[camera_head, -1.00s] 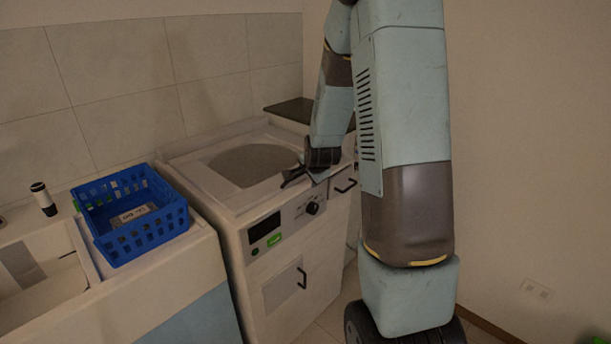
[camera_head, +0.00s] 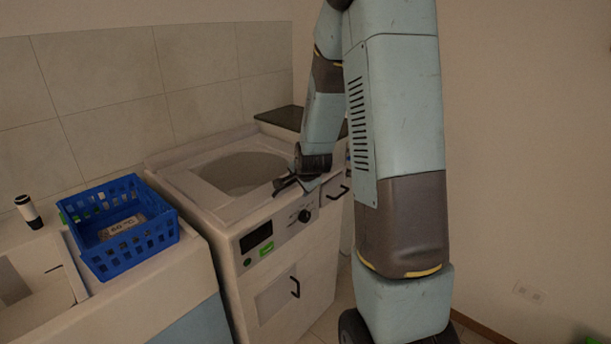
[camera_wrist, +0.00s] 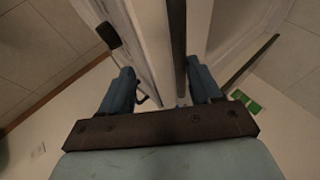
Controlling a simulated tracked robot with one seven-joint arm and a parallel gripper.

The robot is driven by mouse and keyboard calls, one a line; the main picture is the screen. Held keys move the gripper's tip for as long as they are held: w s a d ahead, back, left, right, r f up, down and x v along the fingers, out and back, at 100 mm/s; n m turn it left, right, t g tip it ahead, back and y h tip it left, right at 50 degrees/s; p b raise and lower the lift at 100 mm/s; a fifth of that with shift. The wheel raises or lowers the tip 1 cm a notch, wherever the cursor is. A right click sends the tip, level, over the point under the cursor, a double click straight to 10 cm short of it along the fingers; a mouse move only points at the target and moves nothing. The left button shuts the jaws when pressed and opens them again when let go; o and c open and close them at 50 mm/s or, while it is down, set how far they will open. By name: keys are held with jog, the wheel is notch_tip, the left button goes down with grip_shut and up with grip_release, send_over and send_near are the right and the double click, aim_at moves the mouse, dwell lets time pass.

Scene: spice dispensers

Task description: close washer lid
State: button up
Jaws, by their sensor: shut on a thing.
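The white washer (camera_head: 222,217) stands in the middle of the head view. Its lid (camera_head: 215,178) lies flat or nearly flat on top, with a large round grey window; I cannot tell whether it is fully down. My gripper (camera_head: 284,185) is at the lid's front edge, towards the right, above the control panel. In the wrist view the two blue-grey fingers of my gripper (camera_wrist: 161,90) sit on either side of white edges at the lid's front. A dark gap runs between these edges. The finger tips are partly hidden, so the exact contact is unclear.
A blue basket (camera_head: 125,245) with a label stands on the white counter (camera_head: 165,285) left of the washer. A black-and-white bottle (camera_head: 28,211) stands farther left. A dark-topped cabinet (camera_head: 283,117) is behind the washer. A tiled wall closes the back.

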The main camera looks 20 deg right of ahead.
jog(key=v, duration=1.2)
jog(key=shift+s, duration=0.3)
jog(key=shift+r, duration=0.15)
jog(key=s+a+r+n, duration=0.2)
jog(key=s+r+n, duration=0.2)
jog(key=s, duration=0.4)
jog(key=s+a+r+n+g+y, duration=0.1)
jog(key=s+a+r+n, duration=0.2)
jog(key=s+r+n, duration=0.2)
jog(key=s+a+r+n+g, duration=0.1)
jog(key=s+r+n, duration=0.4)
jog(key=s, duration=0.6)
jog(key=shift+a, duration=0.9)
